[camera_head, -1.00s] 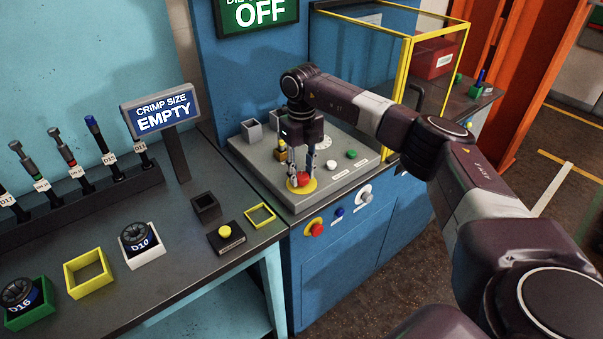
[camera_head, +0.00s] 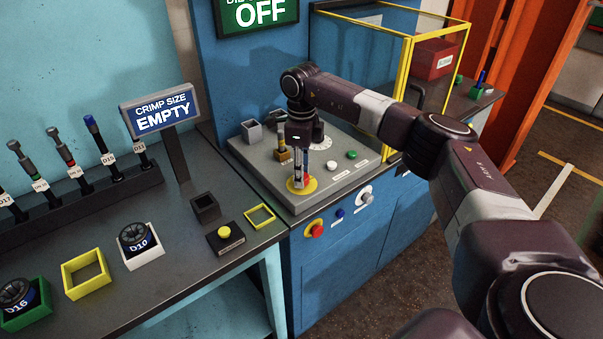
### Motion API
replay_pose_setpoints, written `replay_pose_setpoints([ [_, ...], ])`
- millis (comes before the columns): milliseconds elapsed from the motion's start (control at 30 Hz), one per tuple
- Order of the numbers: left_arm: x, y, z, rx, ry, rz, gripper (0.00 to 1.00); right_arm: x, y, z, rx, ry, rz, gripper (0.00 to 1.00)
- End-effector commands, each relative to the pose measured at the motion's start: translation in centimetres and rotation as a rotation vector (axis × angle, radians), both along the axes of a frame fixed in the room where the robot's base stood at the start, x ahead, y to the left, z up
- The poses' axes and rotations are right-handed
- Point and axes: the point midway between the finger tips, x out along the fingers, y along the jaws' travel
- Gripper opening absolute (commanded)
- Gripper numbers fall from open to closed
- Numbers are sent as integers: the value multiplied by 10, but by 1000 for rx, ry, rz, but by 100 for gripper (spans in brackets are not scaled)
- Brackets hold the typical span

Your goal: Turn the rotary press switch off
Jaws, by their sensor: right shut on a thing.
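The rotary press switch is a red knob (camera_head: 308,180) on a round yellow base (camera_head: 291,187), at the front left of the sloped grey control panel (camera_head: 262,176). My right gripper (camera_head: 301,181) points straight down over it and is shut on the knob. Its fingers now line up nearly one behind the other in this view and hide most of the red knob. The green sign (camera_head: 258,14) above reads OFF. My left gripper is not in view.
White (camera_head: 331,165) and green (camera_head: 352,154) buttons, a dial and a brass-coloured part (camera_head: 282,155) sit close by on the panel. A red button (camera_head: 316,229) is on the blue front below. A yellow-framed guard (camera_head: 409,95) stands behind my right arm.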

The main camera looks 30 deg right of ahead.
Motion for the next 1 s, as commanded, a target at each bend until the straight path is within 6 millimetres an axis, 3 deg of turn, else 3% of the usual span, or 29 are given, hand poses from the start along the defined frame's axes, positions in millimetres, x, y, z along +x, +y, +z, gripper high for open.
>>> replay_pose_setpoints([
  [567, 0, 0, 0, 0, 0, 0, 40, 1, -1, 2, 0, -6, 28, 5],
  [600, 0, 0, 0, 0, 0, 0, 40, 1, -1, 2, 0, -6, 28, 34],
  [700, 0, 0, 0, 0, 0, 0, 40, 1, 0, 2, 0, -4, 28, 45],
  [1000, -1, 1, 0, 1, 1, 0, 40, 0, 0, 1, -1, -2, 27, 47],
])
